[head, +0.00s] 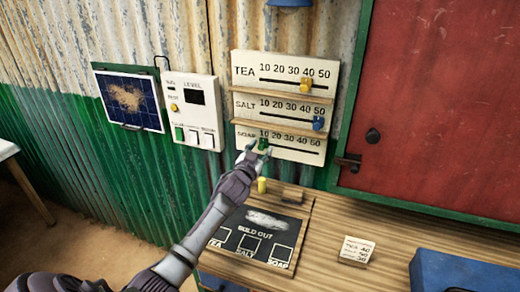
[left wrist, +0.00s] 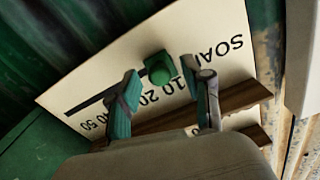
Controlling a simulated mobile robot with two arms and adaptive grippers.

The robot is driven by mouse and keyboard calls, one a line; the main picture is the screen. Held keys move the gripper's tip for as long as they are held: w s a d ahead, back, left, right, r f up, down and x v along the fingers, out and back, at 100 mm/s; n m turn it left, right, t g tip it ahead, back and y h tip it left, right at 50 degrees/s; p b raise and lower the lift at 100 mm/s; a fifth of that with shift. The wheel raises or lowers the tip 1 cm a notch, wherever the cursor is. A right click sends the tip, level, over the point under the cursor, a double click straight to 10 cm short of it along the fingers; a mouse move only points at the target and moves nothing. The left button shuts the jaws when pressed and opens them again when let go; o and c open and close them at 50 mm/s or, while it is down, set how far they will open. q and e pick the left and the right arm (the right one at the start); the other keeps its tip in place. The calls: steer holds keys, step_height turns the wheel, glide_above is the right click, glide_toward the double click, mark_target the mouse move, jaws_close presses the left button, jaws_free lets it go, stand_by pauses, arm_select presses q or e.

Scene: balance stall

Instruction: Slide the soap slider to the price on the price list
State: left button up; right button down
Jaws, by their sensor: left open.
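The soap slider is a green knob (head: 263,144) at the left end of its slot, near the 10, on the lowest row of the white price board (head: 243,58). My left gripper (head: 257,150) is open at this knob. In the left wrist view the green knob (left wrist: 159,68) shows between the two spread fingers (left wrist: 168,84), near their tips; I cannot tell whether either finger touches it. The price list is a small white card (head: 356,250) on the counter; its lines are too small to read surely. My right gripper is not in view.
The yellow tea slider (head: 306,85) is near 40 and the blue salt slider (head: 318,123) near 50. Wooden ledges (head: 283,93) separate the rows. A switch panel (head: 190,112) is left of the board. Below stand a yellow peg (head: 262,185) and a black "sold out" board (head: 240,243).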

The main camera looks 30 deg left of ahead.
arm_select(q)
steer(key=shift+c, duration=0.8)
jaws_close()
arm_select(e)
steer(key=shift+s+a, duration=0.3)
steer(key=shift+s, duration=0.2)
